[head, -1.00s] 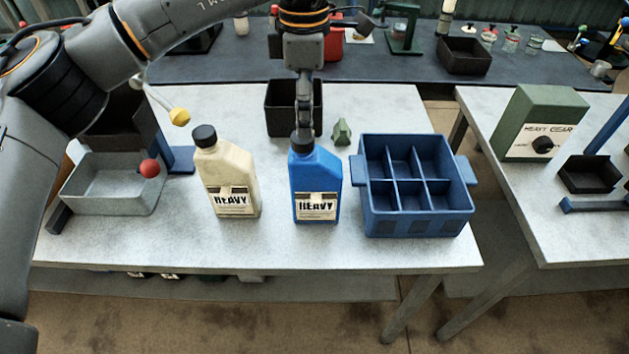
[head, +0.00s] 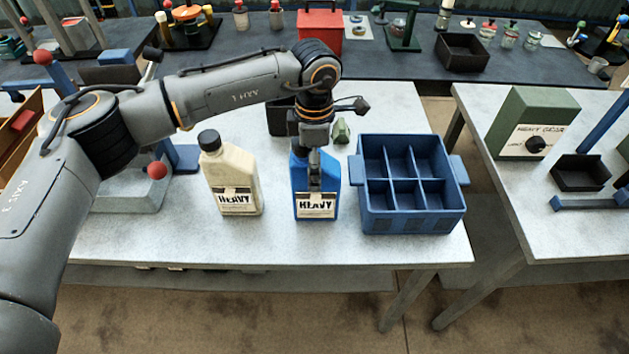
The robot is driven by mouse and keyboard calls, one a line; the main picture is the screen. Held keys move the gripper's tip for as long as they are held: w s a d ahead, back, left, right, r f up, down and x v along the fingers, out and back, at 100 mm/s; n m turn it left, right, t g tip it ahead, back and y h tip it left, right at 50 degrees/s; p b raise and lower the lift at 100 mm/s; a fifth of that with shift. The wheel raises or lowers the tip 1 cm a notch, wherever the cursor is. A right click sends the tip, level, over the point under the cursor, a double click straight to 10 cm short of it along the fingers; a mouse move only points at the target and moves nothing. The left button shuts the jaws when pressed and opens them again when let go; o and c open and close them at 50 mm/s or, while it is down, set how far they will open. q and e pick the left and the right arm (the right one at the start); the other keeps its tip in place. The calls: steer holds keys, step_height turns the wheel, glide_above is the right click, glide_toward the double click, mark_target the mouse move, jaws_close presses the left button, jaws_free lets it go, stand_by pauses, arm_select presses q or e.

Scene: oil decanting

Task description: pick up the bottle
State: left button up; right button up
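A blue bottle (head: 299,188) with a "HEAVY" label stands upright on the light table. A cream bottle (head: 232,184) with a black cap and a similar label stands upright to its left. My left gripper (head: 315,180) points down at the blue bottle and overlaps its upper half in the picture. The gripper is seen edge-on, so I cannot tell whether its fingers are apart or closed on the bottle. The blue bottle's cap and neck are hidden behind the gripper. My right gripper is not in view.
A blue divided crate (head: 412,214) with empty compartments stands just right of the blue bottle. A black bin (head: 283,118) and a small green object (head: 342,131) are behind. A grey tray with a red ball (head: 157,170) is at left. The table's front strip is clear.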

arm_select(q)
jaws_close()
stand_by(0.3)
steer(key=shift+r, duration=0.1)
steer(key=shift+w+r+b, duration=0.1)
steer(key=shift+r+b, duration=0.25)
steer(key=shift+r, duration=0.35)
steer(key=s+r+b, duration=0.6)
steer(key=s+r, duration=0.5)
steer(key=s, duration=0.3)
steer(key=shift+r, duration=0.25)
